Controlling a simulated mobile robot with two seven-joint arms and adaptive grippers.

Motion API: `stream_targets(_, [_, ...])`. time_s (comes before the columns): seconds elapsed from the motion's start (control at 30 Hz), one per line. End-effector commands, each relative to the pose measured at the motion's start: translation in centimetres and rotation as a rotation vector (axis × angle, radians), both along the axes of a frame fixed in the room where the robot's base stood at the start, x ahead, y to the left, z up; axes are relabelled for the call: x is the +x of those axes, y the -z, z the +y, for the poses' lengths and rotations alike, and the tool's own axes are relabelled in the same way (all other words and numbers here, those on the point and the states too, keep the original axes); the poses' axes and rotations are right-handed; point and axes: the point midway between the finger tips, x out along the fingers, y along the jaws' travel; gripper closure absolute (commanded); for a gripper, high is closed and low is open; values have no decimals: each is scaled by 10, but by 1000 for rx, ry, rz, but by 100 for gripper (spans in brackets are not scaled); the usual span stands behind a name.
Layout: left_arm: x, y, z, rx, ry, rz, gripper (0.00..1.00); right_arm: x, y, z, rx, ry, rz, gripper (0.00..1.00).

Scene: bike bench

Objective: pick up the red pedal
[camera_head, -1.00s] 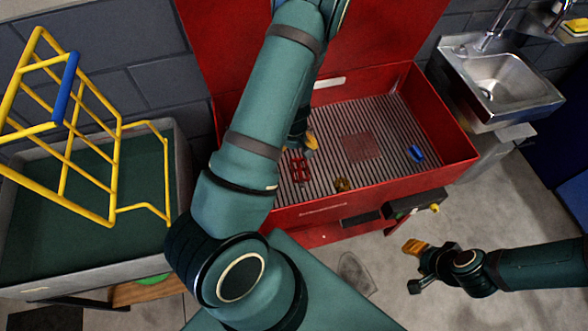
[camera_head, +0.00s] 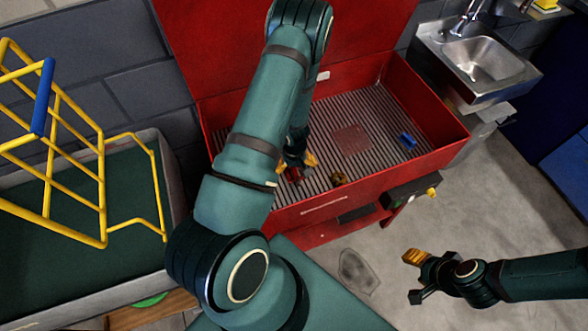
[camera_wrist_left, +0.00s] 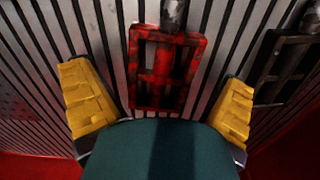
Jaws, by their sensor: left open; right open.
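The red pedal (camera_head: 293,176) lies on the slatted floor of the red bin, at its left part, partly hidden by my left gripper in the head view. In the left wrist view the pedal (camera_wrist_left: 141,72) is a scuffed red cage with a grey metal spindle pointing away. My left gripper (camera_head: 297,162) is open above it. Its yellow fingertips (camera_wrist_left: 160,104) stand on either side of the pedal, apart from it. My right gripper (camera_head: 413,277) is open and empty over the bare floor at the right.
A sink (camera_head: 483,60) stands at right, a yellow rack (camera_head: 100,190) at left.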

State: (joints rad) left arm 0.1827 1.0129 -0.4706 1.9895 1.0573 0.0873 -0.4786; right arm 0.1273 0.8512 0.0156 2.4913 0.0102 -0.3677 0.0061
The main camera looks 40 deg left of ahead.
Motion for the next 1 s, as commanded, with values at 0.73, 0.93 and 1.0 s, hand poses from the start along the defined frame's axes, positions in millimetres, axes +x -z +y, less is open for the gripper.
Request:
stream_targets(0.73, [1, -18, 0, 1, 1, -2, 83, 2, -6, 0, -1, 2, -3, 53])
stream_targets(0.93, [1, -57, 0, 1, 3, -2, 83, 5, -18, -1, -2, 9, -12, 53])
stream_targets(1.0, [1, -71, 0, 1, 2, -3, 83, 6, -22, -1, -4, 11, -15, 53])
